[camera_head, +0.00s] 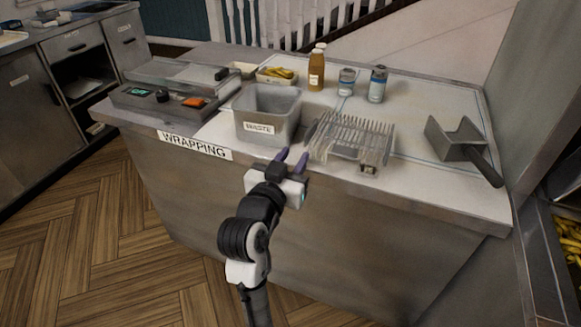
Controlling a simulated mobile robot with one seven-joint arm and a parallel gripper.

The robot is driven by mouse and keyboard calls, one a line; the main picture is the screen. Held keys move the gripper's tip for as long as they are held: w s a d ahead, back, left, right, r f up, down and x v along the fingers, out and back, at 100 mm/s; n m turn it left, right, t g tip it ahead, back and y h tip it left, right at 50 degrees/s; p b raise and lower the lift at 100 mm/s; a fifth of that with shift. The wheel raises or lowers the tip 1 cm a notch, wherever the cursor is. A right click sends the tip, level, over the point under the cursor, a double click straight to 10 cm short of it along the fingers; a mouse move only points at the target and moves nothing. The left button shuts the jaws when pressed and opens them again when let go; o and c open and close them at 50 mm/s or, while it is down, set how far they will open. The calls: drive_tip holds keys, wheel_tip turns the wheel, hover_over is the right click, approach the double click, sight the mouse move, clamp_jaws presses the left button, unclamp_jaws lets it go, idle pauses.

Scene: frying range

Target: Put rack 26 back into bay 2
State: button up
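A metal wire rack (350,138) with upright tines sits on the white top of the wrapping counter. A small tag shows at its front, but its number is too small to read, so I cannot tell if it is rack 26. My gripper (293,156) is at the counter's front edge, just left of the rack and in front of the waste bin. Its two purple fingers are apart with nothing visible between them. It appears clear of the rack. I cannot make out any bay marked 2.
A grey bin labelled WASTE (267,112) stands left of the rack. A scoop (460,145) lies at the right. Bottles (317,70) and shakers (377,84) stand behind. A wrapping machine (170,90) is at the left. Bare counter lies between rack and scoop.

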drive_tip(key=shift+s+a, duration=0.15)
drive_tip(key=shift+s, duration=0.3)
